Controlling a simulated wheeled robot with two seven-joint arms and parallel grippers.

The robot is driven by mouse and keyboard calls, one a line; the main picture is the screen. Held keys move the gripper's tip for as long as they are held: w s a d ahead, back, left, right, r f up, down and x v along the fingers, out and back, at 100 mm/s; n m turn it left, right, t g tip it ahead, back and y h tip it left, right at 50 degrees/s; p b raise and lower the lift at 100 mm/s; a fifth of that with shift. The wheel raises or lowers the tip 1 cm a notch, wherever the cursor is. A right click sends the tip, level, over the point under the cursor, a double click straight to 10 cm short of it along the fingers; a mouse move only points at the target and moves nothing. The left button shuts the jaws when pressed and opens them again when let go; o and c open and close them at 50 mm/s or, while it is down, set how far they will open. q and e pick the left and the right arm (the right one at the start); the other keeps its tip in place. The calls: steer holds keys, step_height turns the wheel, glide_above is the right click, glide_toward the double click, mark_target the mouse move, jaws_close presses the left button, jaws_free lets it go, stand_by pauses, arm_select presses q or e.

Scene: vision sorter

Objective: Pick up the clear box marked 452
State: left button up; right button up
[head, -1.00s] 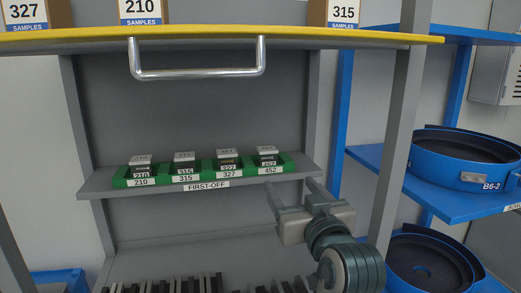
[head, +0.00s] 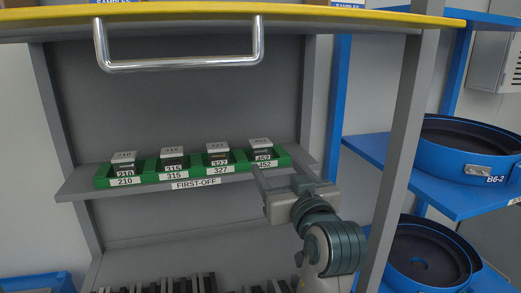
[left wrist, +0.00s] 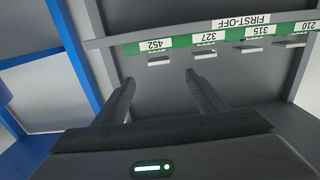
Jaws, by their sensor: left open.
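The clear box marked 452 (head: 261,151) has a pale lid and dark contents. It stands in the rightmost slot of the green tray (head: 143,181), above the 452 label. In the left wrist view the picture is upside down, and the box (left wrist: 158,60) shows beyond the fingers, roughly between them. My left gripper (head: 277,172) is open and empty, just in front of the shelf at the 452 end. In the left wrist view its fingers (left wrist: 159,78) are spread, apart from the box. My right gripper is not in view.
Similar boxes marked 327 (head: 217,155), 315 (head: 172,158) and 210 (head: 124,164) stand to the left in the tray. A grey upright (head: 400,150) is at the right. A metal handle (head: 180,65) hangs above. Blue bowls (head: 465,165) stand farther right.

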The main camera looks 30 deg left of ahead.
mark_target(263, 147)
arm_select(q)
steer(key=p+x, duration=0.4)
steer(key=x, duration=0.6)
steer(key=shift+a+r, duration=0.15)
steer(key=shift+r, duration=0.05)
steer(key=shift+w+a, duration=0.2)
steer(key=shift+a, duration=0.05)
steer(key=shift+w+a+f, duration=0.1)
steer(key=shift+w+f, duration=0.05)
steer(key=shift+p, duration=0.3)
steer(key=shift+w+a+p, duration=0.5)
steer(key=shift+p, duration=0.05)
steer(key=p+x, duration=0.2)
steer(key=x, duration=0.1)
steer(key=shift+d, duration=0.1)
steer(key=shift+w+a, duration=0.25)
steer(key=shift+a, duration=0.05)
steer(key=shift+w, duration=0.1)
